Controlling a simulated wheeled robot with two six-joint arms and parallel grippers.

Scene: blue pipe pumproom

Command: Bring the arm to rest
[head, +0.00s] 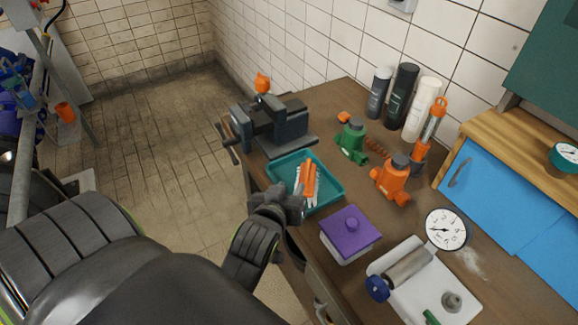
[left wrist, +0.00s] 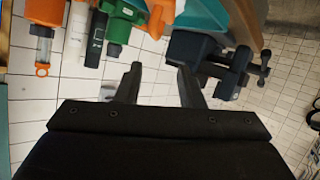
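My left arm comes in from the left in the head view. Its gripper (head: 288,197) is over or beside the near left edge of a teal tray (head: 334,180); I cannot tell whether it touches. In the left wrist view the two fingers of the left gripper (left wrist: 159,70) stand apart with nothing between them. The tray holds an orange-handled item (head: 309,178) and pale pieces, partly hidden by the gripper. My right gripper is not in view.
A dark vise (head: 270,123) stands behind the tray. A green fitting (head: 352,142), an orange fitting (head: 392,178) and several bottles stand to its right.

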